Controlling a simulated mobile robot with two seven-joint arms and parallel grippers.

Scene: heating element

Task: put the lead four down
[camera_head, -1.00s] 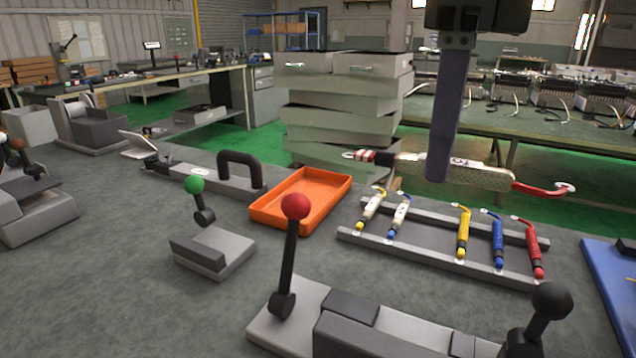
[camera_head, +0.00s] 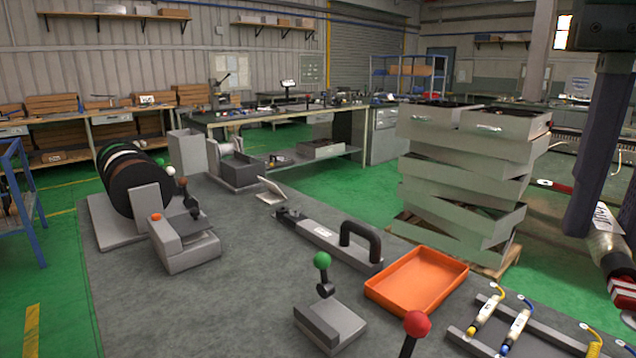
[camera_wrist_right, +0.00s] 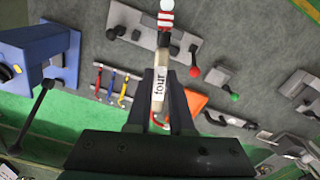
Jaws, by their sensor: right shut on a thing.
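My right gripper (camera_head: 583,222) is at the right edge of the head view, with its fingers pointing down. It is shut on lead four (camera_head: 606,250), a pale cylinder with a red-and-white striped end and a red wire at the other end. In the wrist view, the lead (camera_wrist_right: 159,88) sits between the fingers of the right gripper (camera_wrist_right: 161,80), its label reading "four" and its striped end pointing away. It is held in the air. My left gripper is not in view.
A lead rack (camera_head: 470,341) with white-and-yellow, white-and-blue and yellow leads is cut off at the lower right. An orange tray (camera_head: 415,281), a green-knobbed lever (camera_head: 322,262) and a black-handled bar (camera_head: 330,240) stand beside it.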

